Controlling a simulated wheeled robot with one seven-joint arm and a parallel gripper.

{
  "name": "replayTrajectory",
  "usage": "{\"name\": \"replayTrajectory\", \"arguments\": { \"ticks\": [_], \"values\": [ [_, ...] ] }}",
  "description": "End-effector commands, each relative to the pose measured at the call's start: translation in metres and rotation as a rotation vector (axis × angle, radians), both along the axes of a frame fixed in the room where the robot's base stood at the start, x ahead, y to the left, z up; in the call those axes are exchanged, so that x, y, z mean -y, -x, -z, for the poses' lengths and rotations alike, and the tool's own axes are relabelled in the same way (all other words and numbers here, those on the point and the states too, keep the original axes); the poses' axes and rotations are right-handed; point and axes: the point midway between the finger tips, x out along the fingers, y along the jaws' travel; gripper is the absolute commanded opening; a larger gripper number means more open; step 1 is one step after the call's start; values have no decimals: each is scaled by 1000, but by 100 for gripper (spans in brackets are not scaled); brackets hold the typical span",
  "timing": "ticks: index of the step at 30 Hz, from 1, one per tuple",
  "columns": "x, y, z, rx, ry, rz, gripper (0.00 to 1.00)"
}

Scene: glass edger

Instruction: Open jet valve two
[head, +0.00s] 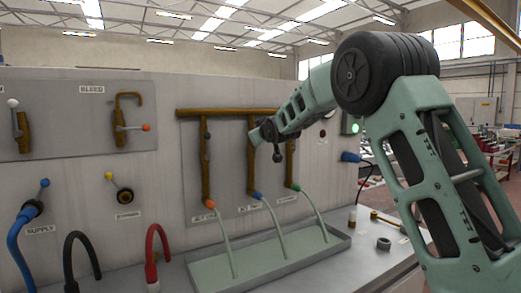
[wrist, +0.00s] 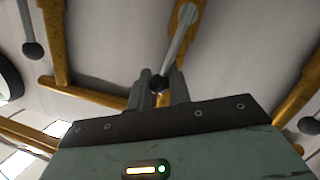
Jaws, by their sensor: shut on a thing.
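The middle valve's grey lever (wrist: 177,45) shows on a brass drop pipe in the wrist view. Its dark ball end (wrist: 159,84) is between the fingers of my gripper (wrist: 161,76), which is shut on it. The lever slants across its pipe. In the head view my gripper (head: 266,134) is at the middle drop pipe (head: 254,174) of the brass manifold and hides most of that valve. Blue-tipped jet two's hose (head: 274,225) runs down from this pipe into a grey tray. I see no spray there.
Neighbouring jet valves stand close on both sides; one dark knob (head: 207,135) is on the left drop pipe. A shallow tray (head: 338,243) lies below. The bleed valve (head: 120,128) and supply valve (head: 35,205) are further left. A green lamp (head: 356,128) is lit at right.

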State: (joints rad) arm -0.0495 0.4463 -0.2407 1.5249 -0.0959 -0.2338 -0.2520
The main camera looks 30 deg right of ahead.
Motion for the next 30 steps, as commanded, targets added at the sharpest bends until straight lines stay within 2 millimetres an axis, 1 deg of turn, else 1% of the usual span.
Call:
{"name": "replayTrajectory", "arguments": {
  "ticks": [1, 11, 26, 27, 28, 29, 30],
  "values": [
    [1, 0, 11, -11, 31, 3, 0],
    [2, 1, 7, -11, 145, 6, 0],
    [2, 1, 6, -11, 162, 5, 0],
    [2, 1, 6, -11, 162, 5, 25],
    [2, 1, 6, -10, 162, 4, 33],
    [2, 0, 6, -10, 161, 5, 39],
    [1, 0, 5, -7, 162, 5, 39]
  ]
}}
